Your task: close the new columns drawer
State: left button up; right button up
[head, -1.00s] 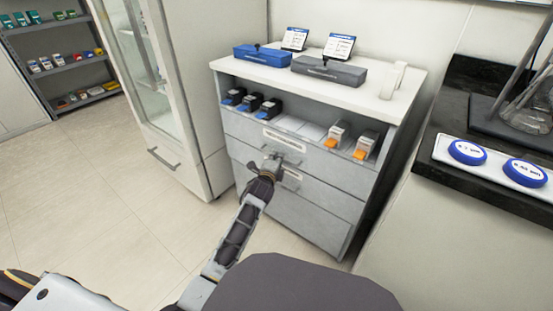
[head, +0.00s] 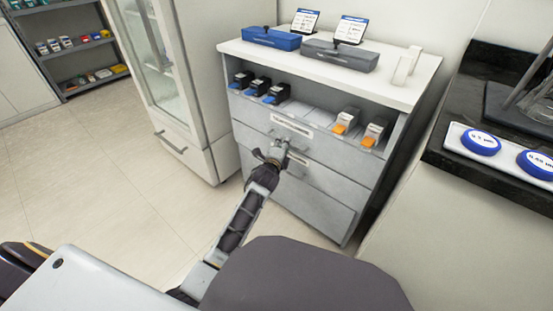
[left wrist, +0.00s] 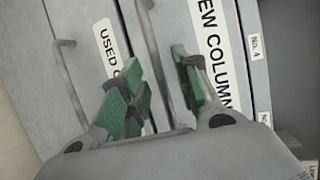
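The new columns drawer (left wrist: 243,88) is the top drawer of the grey cabinet, with a white label reading "NEW COLUMN", partly cut off; in the head view its front (head: 325,149) lies under the open shelf. I cannot tell for sure whether it stands out from the cabinet. My left gripper (head: 275,153) is at its front, below the label. In the left wrist view my left gripper (left wrist: 158,95) has its green-padded fingers apart, with the drawer's bar handle (left wrist: 148,30) running between them. Contact with the handle is unclear. My right gripper is not in view.
The used columns drawer (head: 308,192) lies below, with its own handle (left wrist: 60,75). Column boxes stand on the shelf (head: 310,119) above. A glass-door cabinet (head: 165,90) stands left, a dark bench (head: 470,180) right. The floor (head: 110,195) at left is clear.

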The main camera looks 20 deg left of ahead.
pick_arm(q)
jog(key=s+r, duration=0.2)
jog(key=s, duration=0.8)
jog(key=shift+d, duration=0.3)
dwell(0.5)
